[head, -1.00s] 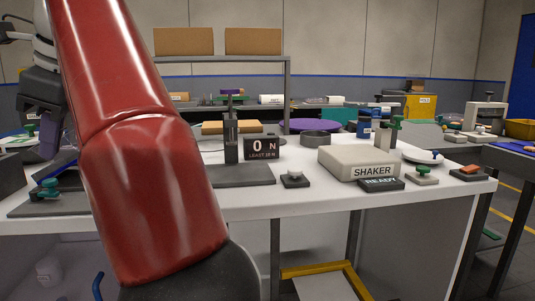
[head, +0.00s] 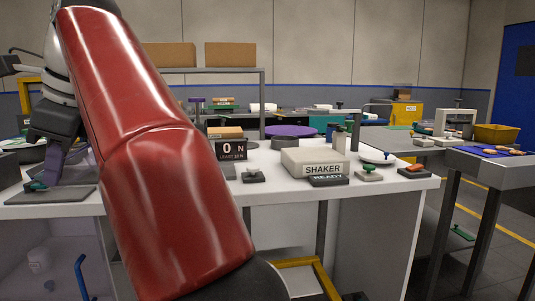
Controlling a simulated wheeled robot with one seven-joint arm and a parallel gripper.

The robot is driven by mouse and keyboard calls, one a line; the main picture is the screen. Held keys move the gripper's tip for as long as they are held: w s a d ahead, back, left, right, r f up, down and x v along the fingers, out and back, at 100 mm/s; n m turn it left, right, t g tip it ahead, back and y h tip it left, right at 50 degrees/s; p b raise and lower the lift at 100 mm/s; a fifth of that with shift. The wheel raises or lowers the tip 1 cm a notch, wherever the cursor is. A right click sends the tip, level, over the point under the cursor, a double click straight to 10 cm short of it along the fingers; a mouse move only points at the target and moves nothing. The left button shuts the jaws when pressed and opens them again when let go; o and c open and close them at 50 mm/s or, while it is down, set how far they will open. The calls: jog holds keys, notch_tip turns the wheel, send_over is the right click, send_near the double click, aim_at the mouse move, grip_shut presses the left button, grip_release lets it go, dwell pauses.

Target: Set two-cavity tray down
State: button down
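My gripper (head: 50,168) shows at the left edge of the head view, dark grey with a purple lower part. It points down over a dark grey plate (head: 72,194) on the white table. A small teal-topped thing (head: 37,184) sits on the plate, right beside the purple tip. I cannot tell whether they touch. I cannot make out the two-cavity tray in this view. My red arm hides the table to the right of the plate, and I cannot see whether the gripper is open or shut.
The white table (head: 385,190) also carries a display reading 0 N (head: 229,151), a shaker block (head: 314,162) with a READY sign (head: 329,180), and small knobbed blocks such as the green-topped one (head: 369,173). A grey table (head: 475,157) with a yellow bin (head: 496,133) stands at the right.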

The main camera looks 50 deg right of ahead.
jog(key=w+d+f+n+g, duration=0.1)
jog(key=f+n, duration=0.6)
jog(key=f, duration=1.3)
jog(key=w+d+f+n+g, duration=0.1)
jog(key=f+n+g, duration=0.3)
jog(key=f, duration=1.7)
jog(key=w+d+f+n+g, duration=0.1)
jog(key=d+f+n+g, duration=0.2)
jog(key=f+n, duration=0.8)
notch_tip(320, 180, down, 9)
jog(key=shift+w+d+f+g, duration=0.15)
jog(key=shift+w+d+g, duration=0.1)
jog(key=shift+d+g, duration=0.1)
